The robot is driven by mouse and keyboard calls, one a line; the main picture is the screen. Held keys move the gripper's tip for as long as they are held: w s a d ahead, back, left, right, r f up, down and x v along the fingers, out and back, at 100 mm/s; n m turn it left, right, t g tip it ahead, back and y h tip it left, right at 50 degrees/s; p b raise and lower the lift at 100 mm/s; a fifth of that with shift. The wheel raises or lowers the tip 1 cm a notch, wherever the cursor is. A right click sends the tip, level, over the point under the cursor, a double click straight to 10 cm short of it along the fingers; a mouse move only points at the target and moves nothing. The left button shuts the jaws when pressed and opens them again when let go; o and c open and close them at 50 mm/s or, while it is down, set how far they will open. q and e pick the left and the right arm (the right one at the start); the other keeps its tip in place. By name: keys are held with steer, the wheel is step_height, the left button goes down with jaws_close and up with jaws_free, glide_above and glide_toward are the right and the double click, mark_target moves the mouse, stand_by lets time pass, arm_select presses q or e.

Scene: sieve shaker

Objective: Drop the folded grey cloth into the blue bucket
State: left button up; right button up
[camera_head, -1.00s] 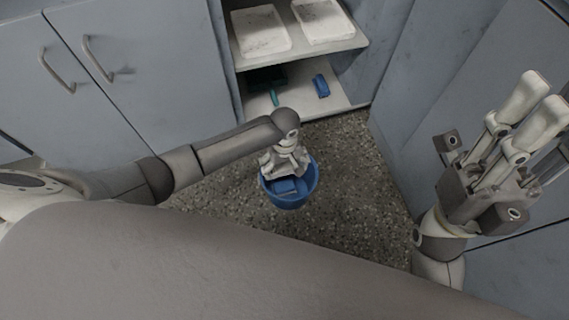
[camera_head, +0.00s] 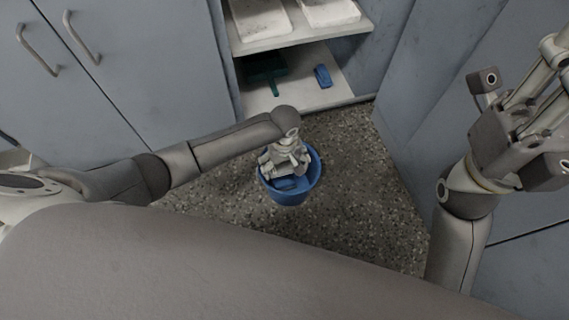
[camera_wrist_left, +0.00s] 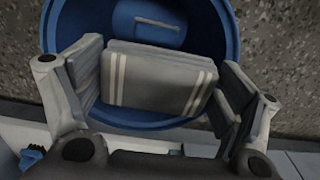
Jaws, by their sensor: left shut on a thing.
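The blue bucket (camera_head: 291,198) stands on the floor in the middle of the head view. My left gripper (camera_head: 287,162) is over its opening, pointing down. In the left wrist view, the folded grey cloth (camera_wrist_left: 155,82) with pale stripes is held between the two fingers of my left gripper (camera_wrist_left: 160,88), with the bucket (camera_wrist_left: 228,35) behind it. In the head view the gripper mostly hides the cloth. My right gripper (camera_head: 540,105) is raised at the right; its fingertips are cut off by the picture edge.
A blue item with a pale edge (camera_wrist_left: 152,27) shows inside the bucket. Behind is an open shelf (camera_head: 315,92) with a green dustpan-like tool (camera_head: 266,68) and a blue item (camera_head: 322,76); white trays (camera_head: 262,18) are above. Grey cabinets flank the speckled floor (camera_head: 365,190).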

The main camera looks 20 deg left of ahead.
arm_select(q)
steer(key=o, duration=0.7)
steer(key=shift+r, duration=0.1)
step_height(320, 180, up, 12)
steer(key=shift+f, duration=0.1)
steer(key=shift+d, duration=0.1)
stand_by(0.3)
